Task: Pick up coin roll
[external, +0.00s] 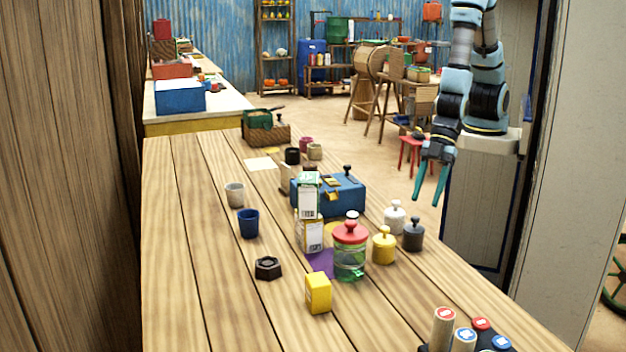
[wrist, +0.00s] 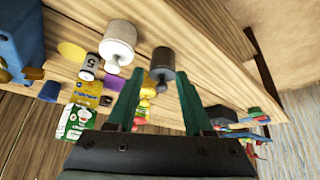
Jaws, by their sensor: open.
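Several coin rolls (external: 443,328) stand upright in a dark holder at the near right corner of the table, cut off by the lower picture edge. They are pale cylinders with red or blue ends marked in white. Small red and blue shapes at the right of the wrist view (wrist: 235,118) may be the same rolls, but are too small to tell. My gripper (external: 427,200) hangs open and empty beyond the table's right edge, well away from the rolls. In the wrist view its green fingers (wrist: 158,80) are apart, with a dark grey knobbed weight beyond them.
White (external: 395,218), yellow (external: 384,246) and grey (external: 413,236) knobbed weights stand near the right edge. Beside them are a red-lidded jar (external: 350,255), a blue box (external: 345,196) and cartons (external: 308,235). A yellow block (external: 318,293) stands nearer. The table's near left is clear.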

